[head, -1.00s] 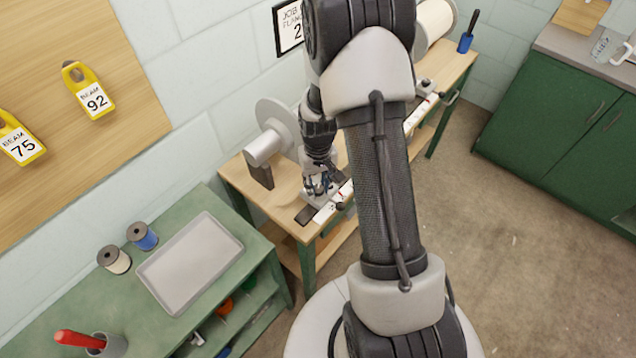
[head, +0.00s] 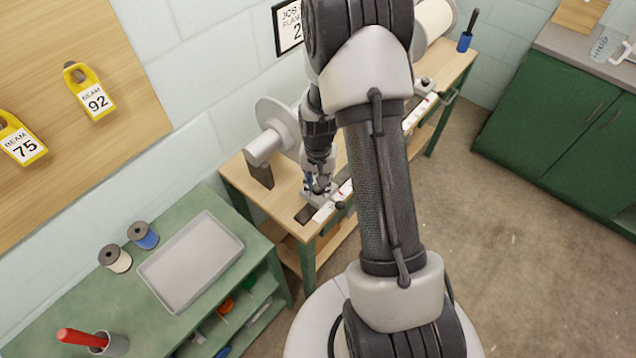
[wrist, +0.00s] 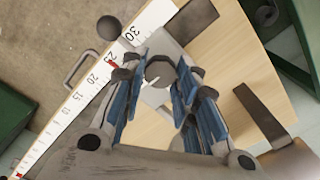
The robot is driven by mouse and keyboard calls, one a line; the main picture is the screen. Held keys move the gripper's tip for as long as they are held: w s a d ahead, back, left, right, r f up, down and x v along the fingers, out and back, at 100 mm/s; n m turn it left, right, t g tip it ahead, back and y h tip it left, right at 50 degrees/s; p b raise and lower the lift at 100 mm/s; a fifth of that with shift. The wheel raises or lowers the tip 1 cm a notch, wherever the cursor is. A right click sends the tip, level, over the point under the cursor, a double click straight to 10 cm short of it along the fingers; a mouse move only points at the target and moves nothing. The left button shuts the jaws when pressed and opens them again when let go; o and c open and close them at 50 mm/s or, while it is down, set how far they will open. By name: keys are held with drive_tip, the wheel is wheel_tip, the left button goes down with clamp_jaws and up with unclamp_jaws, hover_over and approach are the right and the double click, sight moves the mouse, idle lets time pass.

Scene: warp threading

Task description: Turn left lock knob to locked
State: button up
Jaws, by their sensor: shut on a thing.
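The left lock knob (wrist: 160,72) is a round dark grey knob with a small white mark pointing down-left in the wrist view. My gripper (wrist: 159,80) has its blue-padded fingers on both sides of it and is shut on it. In the head view my gripper (head: 319,187) points down at the near end of the wooden bench, over a light metal block. The knob is hidden there by my fingers. I cannot read any lock marking around the knob.
A white ruler (wrist: 95,87) with a red mark runs along the bench edge, beside a black ball handle (wrist: 110,28). A grey flanged roller (head: 268,145) stands behind my gripper. A green bench (head: 205,328) with a metal tray (head: 190,262) is at left.

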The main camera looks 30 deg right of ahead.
drive_tip(key=shift+w, duration=0.1)
drive_tip(key=o, duration=1.1)
drive_tip(key=shift+c, duration=0.2)
wheel_tip(320, 180, up, 12)
idle(0.3)
